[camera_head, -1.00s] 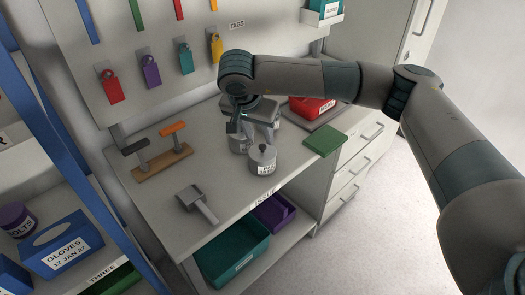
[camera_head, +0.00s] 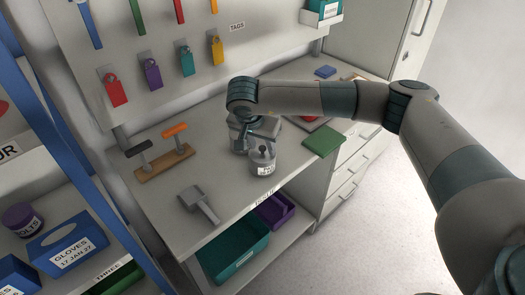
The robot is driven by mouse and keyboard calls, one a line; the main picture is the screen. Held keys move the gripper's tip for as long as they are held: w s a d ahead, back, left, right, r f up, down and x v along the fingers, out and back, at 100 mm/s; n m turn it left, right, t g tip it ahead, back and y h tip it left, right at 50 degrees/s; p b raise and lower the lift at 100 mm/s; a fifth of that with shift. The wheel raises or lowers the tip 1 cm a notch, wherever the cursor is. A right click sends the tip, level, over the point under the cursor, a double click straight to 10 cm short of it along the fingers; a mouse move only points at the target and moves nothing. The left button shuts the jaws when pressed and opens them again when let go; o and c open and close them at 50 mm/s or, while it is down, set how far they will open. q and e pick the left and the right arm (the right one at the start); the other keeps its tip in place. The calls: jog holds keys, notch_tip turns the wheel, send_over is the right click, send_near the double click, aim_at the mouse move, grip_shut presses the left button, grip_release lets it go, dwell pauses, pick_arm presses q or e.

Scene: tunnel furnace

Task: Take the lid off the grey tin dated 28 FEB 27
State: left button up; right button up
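Two grey tins stand close together on the bench. The front tin (camera_head: 262,165) has a knobbed lid on it and a white label, too small to read here. The rear tin (camera_head: 236,143) is partly hidden behind my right gripper, and its label does not show. My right gripper (camera_head: 264,141) is low over the front tin, with its fingers at the lid's knob. The fingers are small and overlap the lid, so I cannot tell whether they touch or grip it. My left gripper is out of view.
A grey scoop-like tool (camera_head: 199,203) lies at the front. A wooden stand (camera_head: 165,163) with two handled tools is at the left. A green pad (camera_head: 324,141) lies to the right. Bare bench lies left of the tins.

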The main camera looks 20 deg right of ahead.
aim_at(265, 156)
dwell(0.3)
grip_shut()
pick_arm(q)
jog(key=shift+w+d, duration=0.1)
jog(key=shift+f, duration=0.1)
pick_arm(e)
jog(key=shift+r, duration=0.1)
